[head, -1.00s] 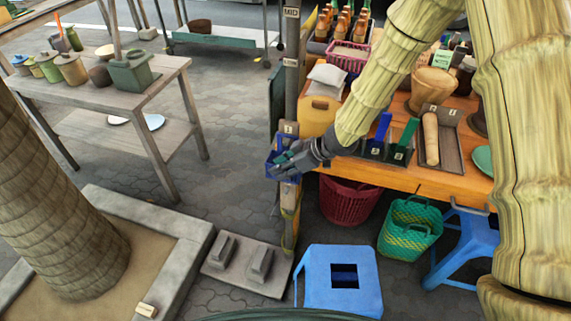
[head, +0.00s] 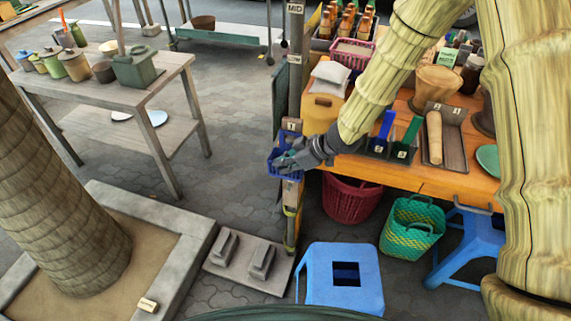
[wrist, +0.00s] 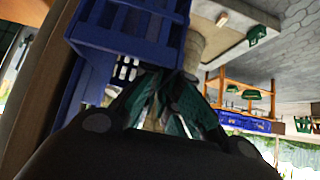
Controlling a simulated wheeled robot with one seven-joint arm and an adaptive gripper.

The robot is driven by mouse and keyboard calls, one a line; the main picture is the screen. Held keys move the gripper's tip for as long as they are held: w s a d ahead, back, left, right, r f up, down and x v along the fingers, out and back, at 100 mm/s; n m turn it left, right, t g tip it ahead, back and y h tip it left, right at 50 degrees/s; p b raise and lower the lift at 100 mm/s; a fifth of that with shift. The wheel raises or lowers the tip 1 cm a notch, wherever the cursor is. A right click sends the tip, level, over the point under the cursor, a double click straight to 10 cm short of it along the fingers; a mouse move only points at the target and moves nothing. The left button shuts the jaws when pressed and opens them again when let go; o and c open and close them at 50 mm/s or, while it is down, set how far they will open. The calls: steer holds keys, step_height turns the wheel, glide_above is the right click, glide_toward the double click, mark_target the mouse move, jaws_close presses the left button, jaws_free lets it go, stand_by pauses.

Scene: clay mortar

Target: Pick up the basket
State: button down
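A small blue basket (head: 287,176) with slotted walls is at the post beside the left end of the orange table, in the head view. It fills the upper left of the wrist view (wrist: 125,42).
The post (head: 295,75) stands just behind. The orange table (head: 375,172) lies right, with a crimson basket (head: 350,202) and green basket (head: 411,228) below. A blue stool (head: 342,277) stands in front. Open paving (head: 235,150) lies left.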

steer(key=s+a+r+b, duration=0.1)
steer(key=s+a+r, duration=0.1)
steer(key=s+r, duration=0.2)
steer(key=s+a+r+b, duration=0.1)
steer(key=s+a+r, duration=0.1)
steer(key=s, duration=0.6)
steer(key=shift+s+r, duration=0.4)
steer(key=shift+r, duration=0.5)
steer(key=shift+r+p, duration=0.5)
steer(key=shift+p, duration=0.1)
steer(key=shift+a, duration=0.1)
steer(key=s+a+b, duration=0.3)
steer(key=s, duration=0.6)
steer(key=shift+s, duration=0.25)
stand_by(0.5)
steer(key=shift+w+f, duration=0.1)
stand_by(0.5)
